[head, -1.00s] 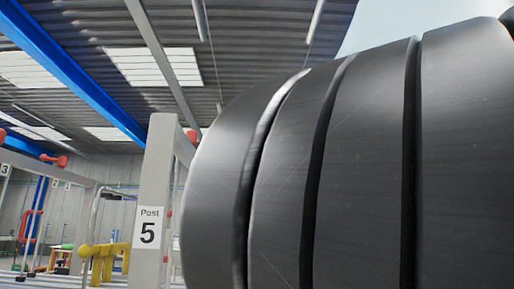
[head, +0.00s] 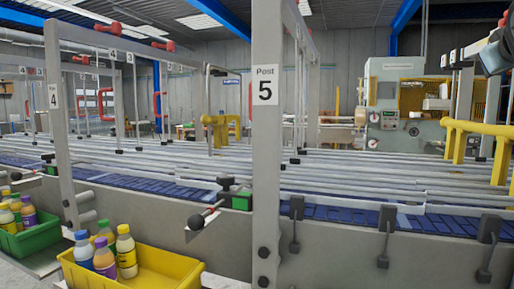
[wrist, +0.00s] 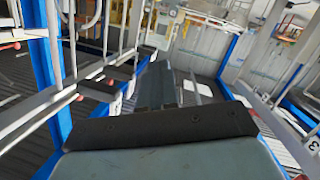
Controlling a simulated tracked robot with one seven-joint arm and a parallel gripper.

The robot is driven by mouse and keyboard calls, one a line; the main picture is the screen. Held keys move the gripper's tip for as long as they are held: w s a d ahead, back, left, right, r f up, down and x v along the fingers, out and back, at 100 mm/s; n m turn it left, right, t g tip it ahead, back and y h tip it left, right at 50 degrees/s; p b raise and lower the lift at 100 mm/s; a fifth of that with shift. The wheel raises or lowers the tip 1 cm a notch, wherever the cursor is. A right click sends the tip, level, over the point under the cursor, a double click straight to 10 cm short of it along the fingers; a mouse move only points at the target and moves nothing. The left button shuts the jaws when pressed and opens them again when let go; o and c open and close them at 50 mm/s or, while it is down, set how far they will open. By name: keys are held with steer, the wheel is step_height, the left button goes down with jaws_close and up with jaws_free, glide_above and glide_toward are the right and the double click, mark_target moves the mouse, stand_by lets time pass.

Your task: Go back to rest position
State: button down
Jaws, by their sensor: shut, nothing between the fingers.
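My gripper (wrist: 155,88) shows in the wrist view, with its fingers together and nothing held between them. It points out over open space, and its fingers touch nothing that I can see. The wrist view is strongly tilted, with frames, rails and blue beams around the gripper. In the head view the gripper is out of sight. Only a dark piece of my arm shows at the upper right edge there.
A conveyor with a blue belt (head: 340,213) and metal rails crosses ahead, behind posts marked 4 and 5 (head: 265,150). A yellow crate (head: 165,268) and a green crate (head: 40,236) hold bottles at the lower left. A machine (head: 405,105) stands behind.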

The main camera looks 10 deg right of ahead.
steer(key=s+a+f+n+g+y, duration=0.2)
steer(key=a+f+g+y, duration=0.5)
steer(key=a+f, duration=2.3)
step_height(320, 180, down, 4)
steer(key=shift+s+a+r+y, duration=0.2)
steer(key=shift+s+a+y, duration=0.2)
steer(key=shift+y, duration=0.7)
